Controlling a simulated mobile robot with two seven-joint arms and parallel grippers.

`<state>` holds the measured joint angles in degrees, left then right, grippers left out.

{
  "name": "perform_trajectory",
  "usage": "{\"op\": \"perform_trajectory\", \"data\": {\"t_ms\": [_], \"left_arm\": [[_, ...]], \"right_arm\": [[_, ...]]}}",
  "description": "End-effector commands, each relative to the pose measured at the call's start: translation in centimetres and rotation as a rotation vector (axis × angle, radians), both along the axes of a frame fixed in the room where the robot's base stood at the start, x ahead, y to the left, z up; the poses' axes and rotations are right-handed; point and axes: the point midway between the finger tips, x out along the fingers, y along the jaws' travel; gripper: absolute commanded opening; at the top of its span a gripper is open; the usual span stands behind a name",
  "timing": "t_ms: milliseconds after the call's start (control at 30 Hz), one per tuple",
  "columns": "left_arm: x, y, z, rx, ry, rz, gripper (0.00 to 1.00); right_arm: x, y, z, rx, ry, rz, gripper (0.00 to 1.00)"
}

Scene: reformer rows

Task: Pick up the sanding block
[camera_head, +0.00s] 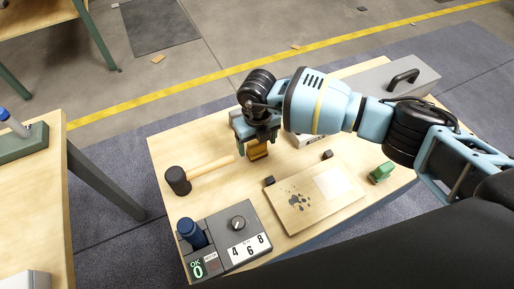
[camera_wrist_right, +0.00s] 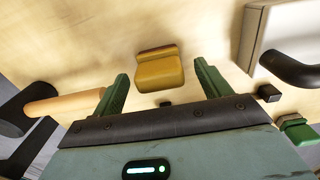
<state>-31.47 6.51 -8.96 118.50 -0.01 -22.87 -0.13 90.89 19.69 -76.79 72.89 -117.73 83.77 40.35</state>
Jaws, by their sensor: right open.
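The sanding block, a yellow block with a brown edge (camera_head: 257,150), lies on the wooden table under my right gripper (camera_head: 257,138). In the right wrist view the block (camera_wrist_right: 160,72) sits between and just beyond the two green fingers of the open right gripper (camera_wrist_right: 163,80). Neither finger appears to touch it. In the head view the gripper partly hides the block. My left gripper is not in view.
A black-headed mallet (camera_head: 178,181) lies left of the block. A wooden board with dark spots (camera_head: 310,200), a small green object (camera_head: 381,172) and a grey device with a dial (camera_head: 225,238) are nearer me. A grey lidded box (camera_head: 385,80) stands at back right.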

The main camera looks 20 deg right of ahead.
Motion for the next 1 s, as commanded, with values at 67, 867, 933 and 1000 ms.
{"op": "perform_trajectory", "data": {"t_ms": [67,867,933,1000], "left_arm": [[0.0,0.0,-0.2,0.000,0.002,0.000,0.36],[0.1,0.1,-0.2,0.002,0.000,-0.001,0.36],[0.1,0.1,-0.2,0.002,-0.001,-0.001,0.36],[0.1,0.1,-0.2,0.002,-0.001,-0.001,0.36]], "right_arm": [[0.0,0.1,-1.3,0.001,0.002,-0.001,0.76],[0.0,0.1,-1.9,0.001,-0.001,0.000,0.27],[0.0,0.1,-1.9,0.001,-0.001,0.000,0.27],[0.1,0.1,-1.6,0.001,-0.002,0.000,0.27]]}}
